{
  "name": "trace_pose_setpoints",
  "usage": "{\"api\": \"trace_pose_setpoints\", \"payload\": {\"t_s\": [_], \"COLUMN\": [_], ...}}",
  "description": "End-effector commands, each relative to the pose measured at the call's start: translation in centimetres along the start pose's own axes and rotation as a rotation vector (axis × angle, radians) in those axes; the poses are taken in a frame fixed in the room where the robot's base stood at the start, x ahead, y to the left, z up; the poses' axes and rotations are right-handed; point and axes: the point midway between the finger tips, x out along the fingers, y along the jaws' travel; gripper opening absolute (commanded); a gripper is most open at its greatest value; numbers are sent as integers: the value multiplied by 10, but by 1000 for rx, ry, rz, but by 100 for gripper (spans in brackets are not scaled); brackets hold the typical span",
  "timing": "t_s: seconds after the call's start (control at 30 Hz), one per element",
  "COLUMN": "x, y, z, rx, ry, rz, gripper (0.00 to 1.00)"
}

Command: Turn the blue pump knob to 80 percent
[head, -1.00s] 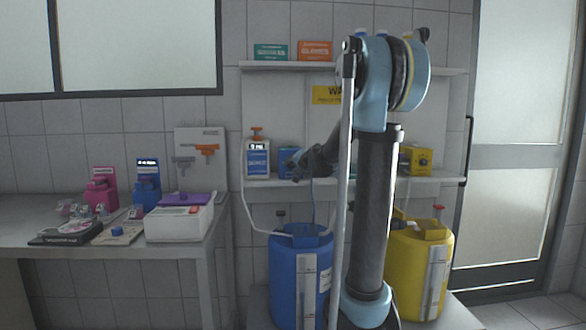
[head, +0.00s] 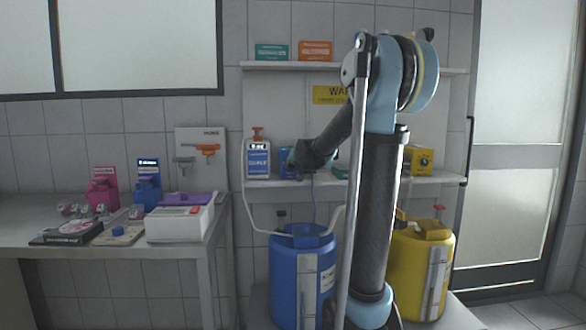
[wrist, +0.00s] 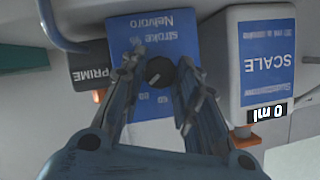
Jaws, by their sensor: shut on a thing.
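The blue pump (wrist: 150,38) shows upside down in the wrist view, with "stroke %" lettering on its face. A dark round knob (wrist: 158,73) sits on that face. My gripper (wrist: 159,74) has one finger on each side of the knob and is shut on it, though its exact contact is hard to see. In the head view my gripper (head: 300,157) is at the shelf, in front of the blue pump (head: 285,168), and hides most of it. The knob's pointer setting is too small to read.
A scale box (wrist: 262,60) reading 0 ml stands beside the pump, and a dark PRIME block (wrist: 92,68) sits on its other side. A yellow pump (head: 420,160) is farther right on the shelf. Blue (head: 285,280) and yellow (head: 435,275) canisters stand below.

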Motion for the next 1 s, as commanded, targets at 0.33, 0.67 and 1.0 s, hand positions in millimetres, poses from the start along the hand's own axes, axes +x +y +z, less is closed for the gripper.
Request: {"api": "trace_pose_setpoints", "payload": {"t_s": [0.33,0.67,1.0], "x": [0,0,0], "y": [-1,-1,-1], "z": [1,1,1], "rx": [-165,-223,-225], "ry": [-2,-2,-2], "rz": [69,95,96], "gripper": [5,5,5]}}
